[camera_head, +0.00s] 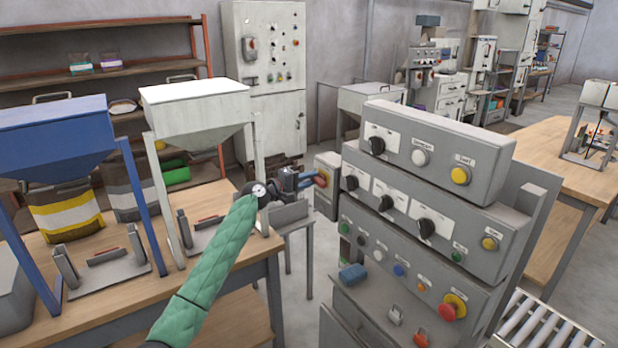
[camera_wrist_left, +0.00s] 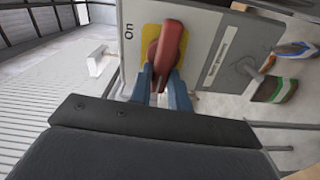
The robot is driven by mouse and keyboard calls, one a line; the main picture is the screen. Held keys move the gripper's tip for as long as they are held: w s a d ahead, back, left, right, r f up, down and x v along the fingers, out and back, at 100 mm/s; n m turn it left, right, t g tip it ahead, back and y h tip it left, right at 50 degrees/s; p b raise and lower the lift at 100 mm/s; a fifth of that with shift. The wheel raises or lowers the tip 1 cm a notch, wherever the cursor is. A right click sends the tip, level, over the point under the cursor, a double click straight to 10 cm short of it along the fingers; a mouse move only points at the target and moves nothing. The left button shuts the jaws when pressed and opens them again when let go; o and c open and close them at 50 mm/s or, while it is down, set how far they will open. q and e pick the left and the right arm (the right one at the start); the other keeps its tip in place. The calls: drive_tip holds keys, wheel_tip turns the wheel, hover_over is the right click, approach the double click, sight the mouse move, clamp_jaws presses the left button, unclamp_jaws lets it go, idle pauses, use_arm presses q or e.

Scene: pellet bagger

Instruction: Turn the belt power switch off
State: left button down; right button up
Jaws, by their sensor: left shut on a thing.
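The belt power switch is a red handle (camera_wrist_left: 171,45) on a yellow plate (camera_wrist_left: 150,36) on a grey switch box (camera_wrist_left: 206,22). The word "On" shows beside the plate, and a second printed label is hard to read. My left gripper (camera_wrist_left: 162,82) is shut on the red handle, with one blue finger on each side of it. In the head view the switch box (camera_head: 328,162) stands left of the big control panel, and my left gripper (camera_head: 307,180) reaches it from the left. Little of the handle shows there. My right gripper is in neither view.
The grey control panel (camera_head: 430,160) with several knobs and buttons stands close on the right. A wooden bench (camera_head: 235,273) with a blue hopper (camera_head: 55,128) and a white hopper (camera_head: 195,105) is on the left. A roller conveyor (camera_head: 540,325) lies at lower right.

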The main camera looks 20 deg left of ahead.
use_arm(q)
drive_tip(key=shift+a+n, duration=0.15)
drive_tip(key=shift+n, duration=0.45)
drive_tip(key=c, duration=1.6)
unclamp_jaws()
drive_tip(key=shift+w, duration=0.1)
drive_tip(key=shift+o, duration=1.4)
drive_tip(key=shift+w+f, duration=0.1)
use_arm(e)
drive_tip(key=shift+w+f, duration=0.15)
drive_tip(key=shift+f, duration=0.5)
